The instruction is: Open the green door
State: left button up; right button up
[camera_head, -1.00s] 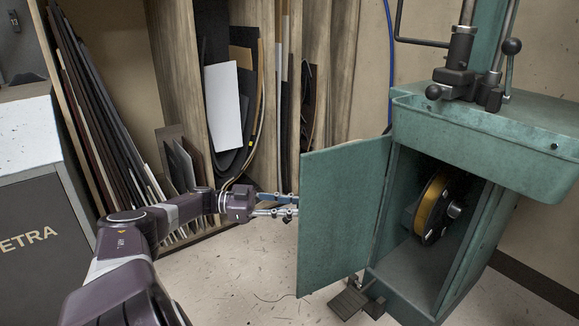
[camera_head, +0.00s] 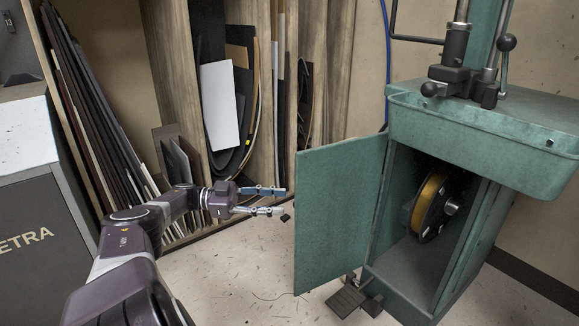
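The green door (camera_head: 338,213) stands swung wide open on the left side of the green machine cabinet (camera_head: 480,130). Inside the cabinet a yellow and black spool (camera_head: 430,205) shows. My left gripper (camera_head: 285,201) is open and empty, to the left of the door's free edge. Its two fingers point right, with a gap between them and a small gap to the door. My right gripper is not in view.
A wooden rack (camera_head: 262,100) with upright sheets and boards stands behind my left arm. A grey cabinet (camera_head: 40,220) is at the far left. A foot pedal (camera_head: 347,300) sits on the floor below the door. Speckled floor (camera_head: 235,275) between is clear.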

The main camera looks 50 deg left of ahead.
pick_arm(q)
jog(key=shift+v, duration=1)
jog(key=shift+s+d, duration=0.1)
